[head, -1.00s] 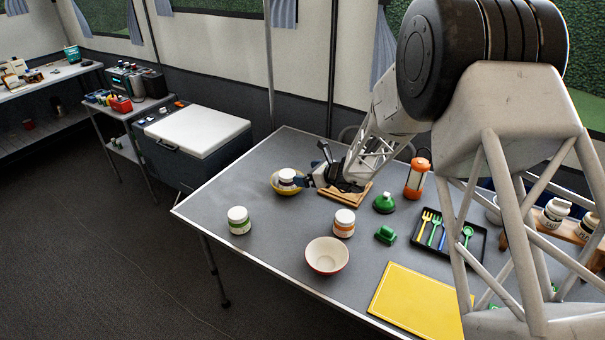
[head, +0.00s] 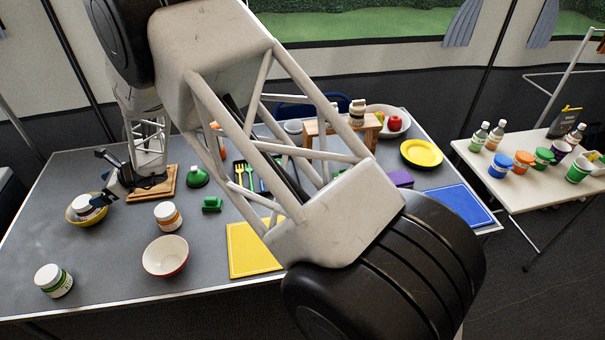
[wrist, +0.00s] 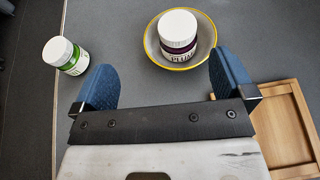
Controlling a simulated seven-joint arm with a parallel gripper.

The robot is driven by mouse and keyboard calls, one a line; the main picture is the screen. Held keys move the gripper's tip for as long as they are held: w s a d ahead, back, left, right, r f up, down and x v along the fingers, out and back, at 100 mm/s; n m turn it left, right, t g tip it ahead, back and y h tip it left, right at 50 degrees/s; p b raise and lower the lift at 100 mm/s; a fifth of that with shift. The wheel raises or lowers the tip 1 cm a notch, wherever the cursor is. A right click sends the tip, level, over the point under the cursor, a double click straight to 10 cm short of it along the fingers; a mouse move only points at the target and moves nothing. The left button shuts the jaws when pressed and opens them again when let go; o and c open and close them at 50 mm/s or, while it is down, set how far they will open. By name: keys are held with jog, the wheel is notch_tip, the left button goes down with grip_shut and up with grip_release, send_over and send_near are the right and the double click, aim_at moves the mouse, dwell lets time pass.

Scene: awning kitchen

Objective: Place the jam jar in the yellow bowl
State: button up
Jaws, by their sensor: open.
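A white-lidded jar with a dark purple label starting "PLU" (head: 83,208) stands in the yellow bowl (head: 72,217) at the left of the table. In the wrist view the jar (wrist: 178,38) sits upright inside the rim of the yellow bowl (wrist: 205,58). My gripper (head: 104,192) is just right of the bowl in the head view. In the wrist view its blue fingers (wrist: 162,78) are spread wide with nothing between them, and the jar lies beyond the fingertips. Whether a finger touches the bowl rim is unclear.
A green-labelled jar (head: 54,281), an orange-labelled jar (head: 168,216) and a red-and-white bowl (head: 165,258) stand nearer the front. A wooden board (head: 153,187) lies beside my gripper. A yellow cutting board (head: 250,250) lies farther right. My arm hides the table's middle.

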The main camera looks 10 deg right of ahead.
jog(key=s+d+r+n+h, duration=0.1)
jog(key=s+d+r+n, duration=0.25)
jog(key=d+r, duration=0.5)
jog(key=s+d+r+n+g+h, duration=0.15)
jog(key=s+d+r+n, duration=0.35)
jog(key=d, duration=0.6)
jog(key=s+d+r+n+t+h, duration=0.1)
jog(key=s+d+r+n+h, duration=0.15)
jog(key=d+r, duration=0.65)
jog(key=s+d+r+n+t+h, duration=0.1)
jog(key=s+d+r+n+h, duration=0.1)
jog(key=s+d, duration=1.2)
jog(key=s+d+r+n+t+h, duration=0.1)
jog(key=s+d+n+h, duration=0.4)
jog(key=s+d, duration=0.9)
jog(key=d+r+h, duration=0.1)
jog(key=d, duration=0.5)
jog(key=shift+s+d+n+h, duration=0.2)
jog(key=shift+s+n+h, duration=0.1)
jog(key=shift+h, duration=0.1)
